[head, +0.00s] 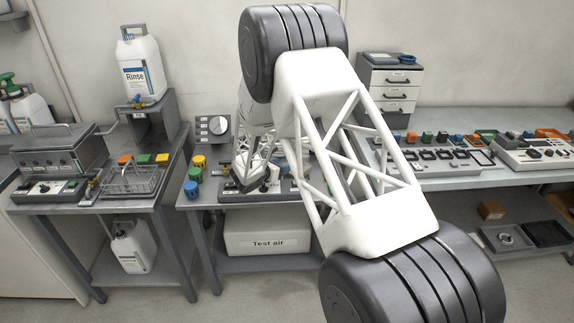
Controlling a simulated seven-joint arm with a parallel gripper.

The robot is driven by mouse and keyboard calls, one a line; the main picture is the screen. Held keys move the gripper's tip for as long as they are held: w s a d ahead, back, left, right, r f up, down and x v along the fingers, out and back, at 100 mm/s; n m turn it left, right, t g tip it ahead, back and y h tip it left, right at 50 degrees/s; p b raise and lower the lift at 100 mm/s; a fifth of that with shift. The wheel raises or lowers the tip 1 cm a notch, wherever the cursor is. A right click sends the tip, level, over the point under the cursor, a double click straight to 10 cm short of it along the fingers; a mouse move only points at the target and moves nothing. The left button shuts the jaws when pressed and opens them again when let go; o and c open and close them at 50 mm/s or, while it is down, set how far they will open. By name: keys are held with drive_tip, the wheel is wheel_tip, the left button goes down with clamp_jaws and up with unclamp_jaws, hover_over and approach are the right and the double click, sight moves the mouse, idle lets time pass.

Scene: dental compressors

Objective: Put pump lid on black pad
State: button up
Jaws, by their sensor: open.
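My white lattice arm fills the middle of the head view. Its far end comes down over the centre bench, where my gripper (267,184) shows small and dark above a grey unit (232,192). The gripper is open; I see nothing held in it. My arm hides part of this unit and the bench behind it. I cannot pick out the pump lid for certain. A round grey part lies in a grey tray (489,240) on the right lower shelf. A flat black tray or pad (547,233) lies beside that tray; I cannot tell which it is.
Blue (192,189) and yellow (199,162) capped pots stand at the centre bench's left edge. A dial box (213,130) stands behind. The left bench holds a wire basket (132,180) and a Rinse bottle (140,68). The right bench (480,183) carries panels with coloured blocks.

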drive_tip(key=shift+v, duration=1.2)
drive_tip(key=shift+s+d+r, duration=0.25)
drive_tip(key=shift+d+r, duration=0.15)
drive_tip(key=shift+r, duration=0.05)
drive_tip(key=s+d+r+m+g+y, duration=0.1)
drive_tip(key=s+d+r+m+g, duration=0.2)
drive_tip(key=s+d+r+m, duration=0.4)
drive_tip(key=s+d+r+m+g, duration=0.2)
drive_tip(key=s+d+r+m, duration=0.15)
drive_tip(key=s+r, duration=0.6)
drive_tip(key=s+d+r+m+g+y, duration=0.1)
drive_tip(key=s+d+r+m+g, duration=0.2)
drive_tip(key=s+d+r+m, duration=0.5)
drive_tip(key=s+a+r+m+y, duration=0.1)
drive_tip(key=s+m+y, duration=0.3)
drive_tip(key=s, duration=1.2)
drive_tip(key=s+a+r+m+y, duration=0.2)
drive_tip(key=s+m+y, duration=0.2)
drive_tip(key=s, duration=1.3)
drive_tip(key=shift+r+m, duration=0.35)
drive_tip(key=shift+r, duration=0.05)
